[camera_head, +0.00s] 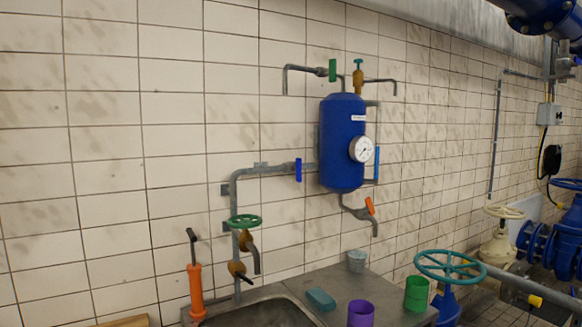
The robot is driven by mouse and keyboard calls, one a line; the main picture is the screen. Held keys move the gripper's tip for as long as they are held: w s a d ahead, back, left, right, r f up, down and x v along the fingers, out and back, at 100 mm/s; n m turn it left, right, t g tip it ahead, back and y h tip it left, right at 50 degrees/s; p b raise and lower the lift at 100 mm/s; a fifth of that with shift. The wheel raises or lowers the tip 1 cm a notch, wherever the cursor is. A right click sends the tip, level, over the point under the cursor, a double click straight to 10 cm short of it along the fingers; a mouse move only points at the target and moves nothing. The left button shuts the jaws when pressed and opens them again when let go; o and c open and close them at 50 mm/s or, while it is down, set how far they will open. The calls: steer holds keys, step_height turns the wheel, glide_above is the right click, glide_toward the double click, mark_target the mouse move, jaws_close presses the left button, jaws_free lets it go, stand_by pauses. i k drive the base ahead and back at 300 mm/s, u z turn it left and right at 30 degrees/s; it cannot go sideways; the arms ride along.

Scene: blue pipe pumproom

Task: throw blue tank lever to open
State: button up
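A blue tank (335,150) hangs on the tiled wall, with a round white gauge (361,149) on its right front. A blue lever (298,170) stands upright on the grey horizontal pipe to the left of the tank, across the pipe's line. A green lever (332,70) stands upright on the top left pipe. An orange lever (369,206) sits tilted on the outlet below the tank. A narrow light blue upright part (377,162) shows at the tank's right side. My gripper is not in view.
A metal sink counter (385,303) below holds a purple cup (361,313), a green cup (417,293), a grey cup (357,261) and a teal sponge (321,299). A green handwheel (245,221) and orange-handled tool (196,290) stand left. A teal handwheel (449,264) stands right.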

mark_target(297, 169)
steer(key=z, duration=0.15)
steer(key=i, duration=0.9)
steer(key=u, duration=0.05)
